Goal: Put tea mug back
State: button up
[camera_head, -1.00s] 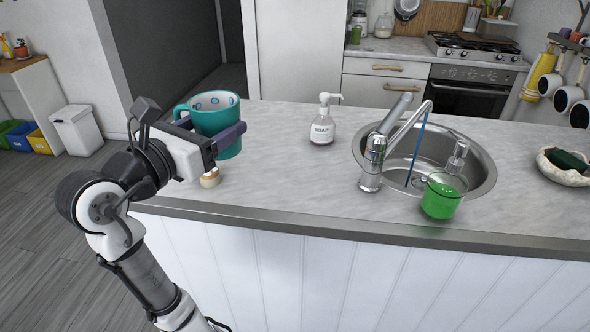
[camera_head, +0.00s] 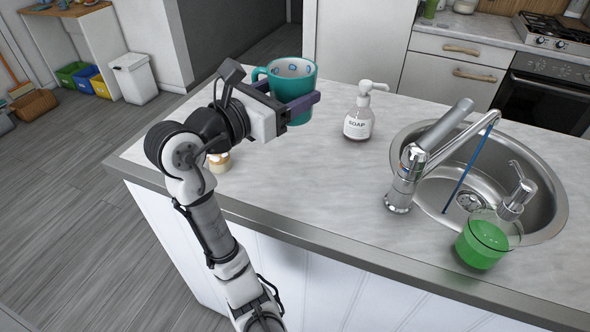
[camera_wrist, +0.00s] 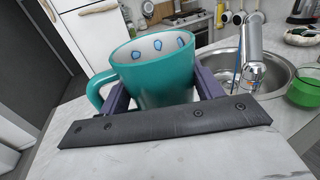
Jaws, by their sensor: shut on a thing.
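The tea mug (camera_head: 290,82) is teal with a white inside marked by blue spots. My gripper (camera_head: 296,104) is shut on the mug and holds it upright over the left part of the counter. In the wrist view the mug (camera_wrist: 158,75) sits between the two dark fingers of my gripper (camera_wrist: 165,98), with its handle on the left. Whether the mug's base touches the counter is hard to tell.
A soap bottle (camera_head: 358,115) stands right of the mug. A faucet (camera_head: 405,180), a sink (camera_head: 540,205) and a green liquid dispenser (camera_head: 482,245) are further right. A small cream-and-brown item (camera_head: 219,161) stands near the counter's front edge. The counter's middle is clear.

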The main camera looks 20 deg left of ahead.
notch_tip(320, 180, down, 17)
jog(key=shift+f, duration=0.2)
jog(key=shift+f, duration=0.15)
dwell(0.3)
jog(key=o, duration=1.4)
jog(key=shift+c, duration=0.2)
